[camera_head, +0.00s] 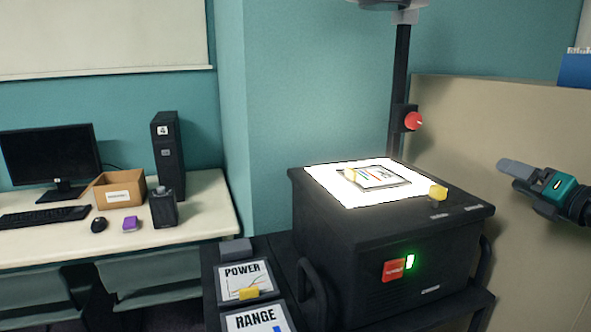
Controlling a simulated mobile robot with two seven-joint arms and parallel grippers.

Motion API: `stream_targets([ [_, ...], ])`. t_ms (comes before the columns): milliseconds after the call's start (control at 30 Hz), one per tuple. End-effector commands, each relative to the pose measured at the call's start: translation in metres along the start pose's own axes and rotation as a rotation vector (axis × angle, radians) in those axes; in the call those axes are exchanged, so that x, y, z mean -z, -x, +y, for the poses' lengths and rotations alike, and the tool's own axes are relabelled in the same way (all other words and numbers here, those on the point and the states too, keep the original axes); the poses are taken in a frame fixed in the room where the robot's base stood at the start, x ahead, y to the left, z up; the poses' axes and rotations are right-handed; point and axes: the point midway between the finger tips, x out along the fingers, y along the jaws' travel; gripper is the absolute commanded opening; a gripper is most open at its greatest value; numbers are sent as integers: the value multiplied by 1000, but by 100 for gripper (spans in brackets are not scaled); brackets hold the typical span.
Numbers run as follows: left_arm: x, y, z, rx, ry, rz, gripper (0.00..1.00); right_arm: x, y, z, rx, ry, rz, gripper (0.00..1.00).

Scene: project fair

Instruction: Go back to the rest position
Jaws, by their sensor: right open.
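My right gripper (517,176) comes in from the right edge, in the air to the right of the overhead projector (340,250). It is open, with nothing seen between its fingers, and apart from the projector. My left gripper is out of view. A green light (410,262) glows beside a red switch (393,270) on the projector's front.
A black post (400,80) with a red knob (413,121) rises behind the projector. A tan partition (470,120) stands behind my right gripper. Cards marked POWER (240,272) and RANGE (250,320) lie at the lower left. A desk (190,220) with a monitor (50,155) stands left.

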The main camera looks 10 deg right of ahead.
Motion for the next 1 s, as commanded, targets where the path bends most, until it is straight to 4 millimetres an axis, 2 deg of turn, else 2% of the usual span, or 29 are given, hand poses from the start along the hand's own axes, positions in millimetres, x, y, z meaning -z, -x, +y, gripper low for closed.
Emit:
stream_targets([
  [33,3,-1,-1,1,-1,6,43,14,5,-14,10,-56,-11,75],
  [200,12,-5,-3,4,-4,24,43,60,22,-50,43,-223,-45,75],
  [400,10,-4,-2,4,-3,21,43,116,39,-79,79,-407,-82,75],
  [533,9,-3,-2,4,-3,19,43,152,48,-91,100,-515,-103,75],
  [667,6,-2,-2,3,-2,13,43,188,44,-72,76,-688,-76,75],
  [767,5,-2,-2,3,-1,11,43,224,46,-62,90,-851,-59,75],
  [867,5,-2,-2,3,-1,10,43,268,54,-54,138,-1043,-34,75],
  [1000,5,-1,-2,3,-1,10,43,345,79,-42,290,-1355,11,75],
])
